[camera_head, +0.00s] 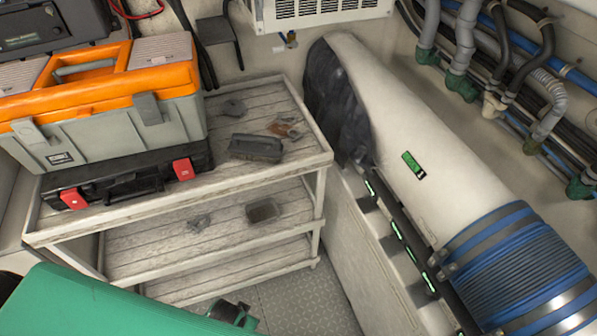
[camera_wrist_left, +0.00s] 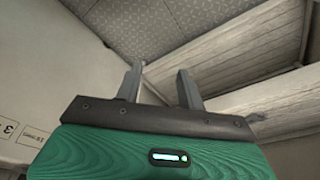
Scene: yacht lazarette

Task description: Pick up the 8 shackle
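I cannot tell for sure which item is the 8 shackle. A small grey metal piece (camera_head: 233,107) lies at the back of the wooden shelf's top. A rusty brown piece (camera_head: 286,128) lies to its right. Another small grey piece (camera_head: 200,222) lies on the lower shelf board. My left gripper is low, in front of the shelf; part of it seems to show at the bottom edge of the head view. In the left wrist view its two fingers (camera_wrist_left: 160,82) are apart with nothing between them. My right gripper is not in view.
The chequered floor (camera_head: 305,300) is partly clear.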

